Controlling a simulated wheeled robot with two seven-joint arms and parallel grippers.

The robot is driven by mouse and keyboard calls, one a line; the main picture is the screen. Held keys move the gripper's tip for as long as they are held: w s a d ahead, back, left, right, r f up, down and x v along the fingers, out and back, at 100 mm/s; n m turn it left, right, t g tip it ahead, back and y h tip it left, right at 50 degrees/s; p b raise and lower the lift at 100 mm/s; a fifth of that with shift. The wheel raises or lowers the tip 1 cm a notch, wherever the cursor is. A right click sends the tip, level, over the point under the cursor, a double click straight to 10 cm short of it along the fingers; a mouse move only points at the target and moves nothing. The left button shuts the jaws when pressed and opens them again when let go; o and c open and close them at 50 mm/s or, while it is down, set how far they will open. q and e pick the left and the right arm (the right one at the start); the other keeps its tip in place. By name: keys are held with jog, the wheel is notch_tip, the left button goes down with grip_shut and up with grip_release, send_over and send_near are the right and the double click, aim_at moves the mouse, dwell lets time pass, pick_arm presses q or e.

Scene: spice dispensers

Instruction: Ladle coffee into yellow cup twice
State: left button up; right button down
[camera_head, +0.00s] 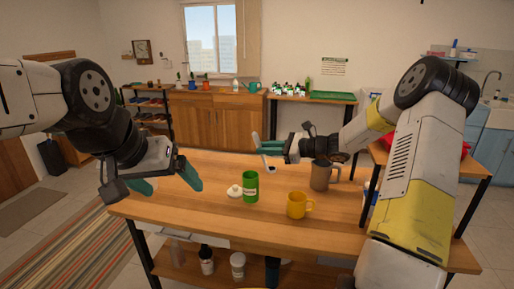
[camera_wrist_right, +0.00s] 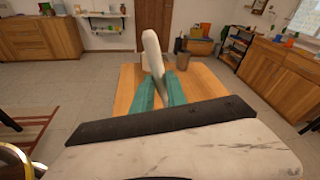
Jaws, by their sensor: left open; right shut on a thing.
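The yellow cup (camera_head: 298,206) stands upright near the table's front edge. A green canister (camera_head: 250,188) with a pale label stands to its left, its top open. A white lid (camera_head: 234,191) lies beside the canister. My right gripper (camera_head: 262,150) is shut on a pale ladle (camera_head: 266,161), above the table behind the canister. The ladle (camera_wrist_right: 152,50) also shows between the teal fingers (camera_wrist_right: 160,88) in the right wrist view. Whether it holds coffee cannot be seen. My left gripper (camera_head: 168,185) is open and empty, left of the canister.
A grey-brown mug (camera_head: 321,176) stands behind and right of the yellow cup, close to my right arm. The wooden table (camera_head: 200,217) is bare at its front left. Jars (camera_head: 238,266) stand on the shelf below.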

aim_at(274, 169)
jog(key=shift+s+f+v, duration=0.85)
jog(key=shift+f+v, duration=0.35)
jog(key=shift+v, duration=5.1)
jog(key=shift+f, duration=3.4)
jog(key=w+a+f+m+g+h, duration=0.1)
jog(key=w+a+g+h, duration=0.1)
jog(key=w+g, duration=0.1)
jog(key=w+a+f+m+g+h, duration=0.1)
jog(key=w+a+m+g+h, duration=0.1)
jog(key=w+a+g+h, duration=0.1)
jog(key=w+a+f+m+g+h, duration=0.1)
jog(key=w+a+g+h, duration=0.1)
jog(key=w+h, duration=0.1)
jog(key=shift+w+a+f+g, duration=0.1)
jog(key=shift+w+g, duration=0.1)
jog(key=shift+w, duration=0.2)
jog(key=shift+w+a+f+g, duration=0.1)
jog(key=shift+w+g, duration=0.1)
jog(key=shift+w, duration=0.2)
jog(key=shift+w+a+f+m+g+h, duration=0.15)
jog(key=shift+w+f+m+g+h, duration=0.15)
jog(key=shift+f+g, duration=0.25)
jog(key=shift+w+a+f+m+g+h, duration=0.15)
jog(key=shift+w+f+m+g+h, duration=0.15)
jog(key=shift+f+g+h, duration=0.2)
jog(key=shift+s, duration=0.1)
